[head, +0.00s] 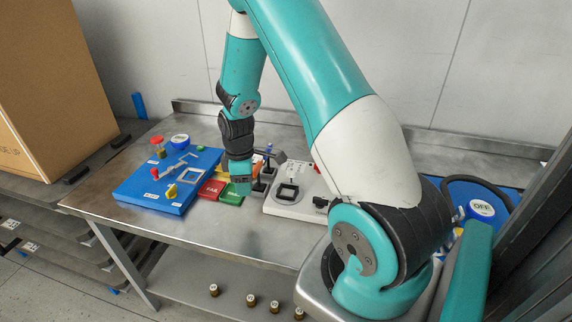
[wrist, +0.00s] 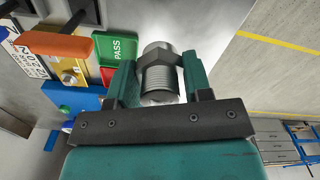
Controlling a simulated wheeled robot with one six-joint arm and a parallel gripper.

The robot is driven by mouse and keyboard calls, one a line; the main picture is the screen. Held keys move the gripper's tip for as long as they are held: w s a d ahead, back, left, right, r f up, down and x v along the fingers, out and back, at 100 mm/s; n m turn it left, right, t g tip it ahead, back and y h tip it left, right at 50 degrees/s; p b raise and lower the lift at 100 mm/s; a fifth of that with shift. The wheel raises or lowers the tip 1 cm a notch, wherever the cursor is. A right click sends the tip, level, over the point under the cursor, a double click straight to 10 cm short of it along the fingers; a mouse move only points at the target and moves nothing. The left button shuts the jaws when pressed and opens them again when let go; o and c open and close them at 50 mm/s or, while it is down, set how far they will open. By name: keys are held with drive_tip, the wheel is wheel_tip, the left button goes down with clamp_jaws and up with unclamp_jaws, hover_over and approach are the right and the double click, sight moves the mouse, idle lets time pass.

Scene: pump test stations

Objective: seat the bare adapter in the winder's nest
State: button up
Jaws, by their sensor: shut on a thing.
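In the wrist view the adapter (wrist: 159,72) is a grey metal fitting with a hex collar and bare-looking threads. My gripper (wrist: 160,82) is shut on it, one teal finger on each side. In the head view my gripper (head: 241,186) points down over the front of the table, by the green PASS tray (head: 231,197); the adapter cannot be made out there. A white station (head: 300,206) with a dark square frame stands just right of my gripper. I cannot tell for sure which fixture is the winder, and its nest is not clearly visible.
A red FAIL tray (head: 211,190) lies beside the green one. A blue board (head: 153,195) with tools is at the left. A yellow fixture with an orange block (wrist: 55,45) shows in the wrist view. Several small brown bottles (head: 251,300) stand on the lower shelf.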

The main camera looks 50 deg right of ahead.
sight(287, 193)
drive_tip(key=s+d+f+n+b, duration=0.1)
drive_tip(key=s+d+n, duration=0.1)
drive_tip(key=d+n, duration=0.1)
drive_tip(key=s+d+f+n+b, duration=0.1)
drive_tip(key=d+n, duration=0.2)
drive_tip(key=d, duration=0.1)
drive_tip(key=s+d+f+n+b, duration=0.1)
drive_tip(key=s+d+n, duration=0.1)
drive_tip(key=d+n, duration=0.1)
drive_tip(key=shift+s+d, duration=0.35)
drive_tip(key=shift+d, duration=0.45)
drive_tip(key=shift+f+b, duration=0.55)
drive_tip(key=shift+f, duration=0.15)
idle(0.7)
drive_tip(key=shift+f, duration=0.3)
drive_tip(key=shift+f+b, duration=0.3)
idle(0.4)
drive_tip(key=shift+f, duration=0.25)
idle(0.5)
